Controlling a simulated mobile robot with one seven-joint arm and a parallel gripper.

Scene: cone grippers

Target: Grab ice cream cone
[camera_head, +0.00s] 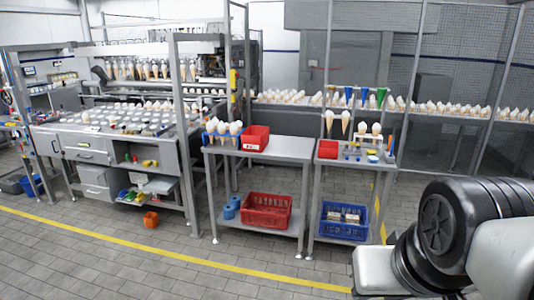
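Several ice cream cones with white tops stand in the head view. A group of cones (223,129) sits in a blue-sided holder on the left end of the middle table. Two cones (345,121) hang or stand at the upper left of the right-hand table. Further cones (376,129) stand in a small white rack there. More cones line the long shelf behind (450,108) and the machine at the left. My arm fills the lower right corner, well in front of the tables. My gripper is not visible in this view.
The middle table (290,147) carries a red bin (255,138); a red crate (267,211) is on its lower shelf. A blue crate (343,220) sits under the right-hand table. A yellow floor line (170,252) crosses the clear tiled floor in front.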

